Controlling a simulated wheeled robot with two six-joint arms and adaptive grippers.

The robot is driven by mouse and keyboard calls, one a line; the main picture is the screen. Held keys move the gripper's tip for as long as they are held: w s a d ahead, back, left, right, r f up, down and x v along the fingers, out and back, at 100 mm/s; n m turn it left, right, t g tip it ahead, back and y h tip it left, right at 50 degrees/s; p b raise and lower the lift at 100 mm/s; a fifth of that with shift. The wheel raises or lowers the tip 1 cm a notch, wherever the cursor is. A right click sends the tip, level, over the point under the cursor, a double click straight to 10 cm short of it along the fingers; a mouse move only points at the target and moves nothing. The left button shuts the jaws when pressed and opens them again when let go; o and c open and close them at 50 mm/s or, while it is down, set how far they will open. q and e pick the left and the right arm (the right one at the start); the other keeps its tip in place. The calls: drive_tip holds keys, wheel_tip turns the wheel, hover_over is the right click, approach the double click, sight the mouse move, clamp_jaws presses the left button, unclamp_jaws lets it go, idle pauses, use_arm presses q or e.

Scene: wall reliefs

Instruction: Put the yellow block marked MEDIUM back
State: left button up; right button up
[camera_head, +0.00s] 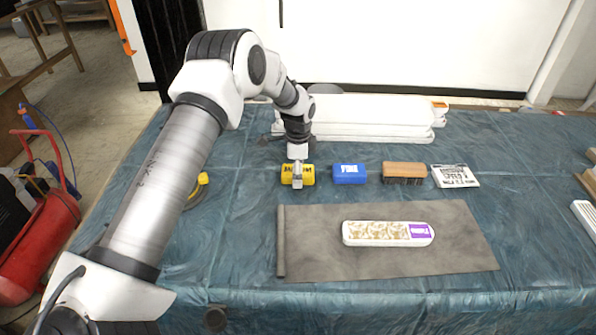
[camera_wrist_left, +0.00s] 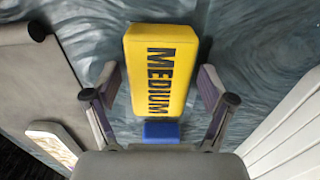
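The yellow block (camera_head: 311,174) marked MEDIUM lies on the blue-covered table, at the left end of a row of objects. In the left wrist view the block (camera_wrist_left: 176,52) shows its black lettering face on. My left gripper (camera_head: 298,182) is over the block and hides part of it in the head view. In the wrist view the gripper's fingers (camera_wrist_left: 160,98) are spread, one on each side of the block, with gaps visible. I cannot tell how far above the block they are. My right gripper is not in view.
A blue block (camera_head: 349,174), a wooden brush (camera_head: 404,171) and a black-and-white printed block (camera_head: 455,176) continue the row rightward. A grey mat (camera_head: 462,247) with a white patterned relief (camera_head: 375,233) lies in front. White panels (camera_head: 370,109) lie behind.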

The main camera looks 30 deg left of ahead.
use_arm(q)
drive_tip(key=shift+r, duration=0.1)
wheel_tip(320, 180, up, 12)
drive_tip(key=shift+b, duration=0.4)
